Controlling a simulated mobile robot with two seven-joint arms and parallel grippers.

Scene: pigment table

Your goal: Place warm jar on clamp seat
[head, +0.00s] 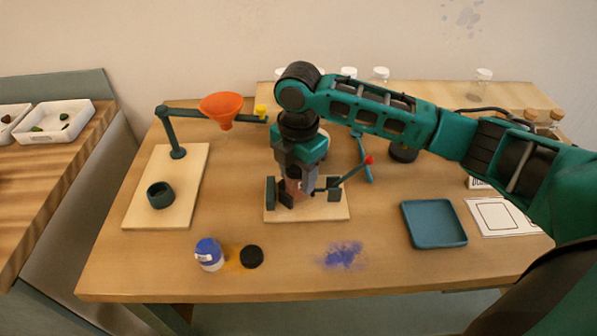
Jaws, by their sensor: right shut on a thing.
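My right gripper (297,200) points down over the clamp and is shut on the warm jar (293,187). Only a small reddish-brown part of the jar shows between the fingers. The clamp stands on a pale wooden base board (335,211), with a dark jaw (271,194) on the left and another (334,189) on the right. The jar is between these jaws in the picture; the gripper hides the seat, so I cannot tell whether the jar touches it. A clamp lever with a red knob (369,160) slants up to the right. My left gripper is not in view.
A blue labelled jar (209,254) and a dark lid (252,257) stand at the front, by orange powder. Purple powder (342,255) lies nearby. A teal tray (433,240) is at right. An orange funnel (222,107) hangs over a stand with a dark cup (160,195).

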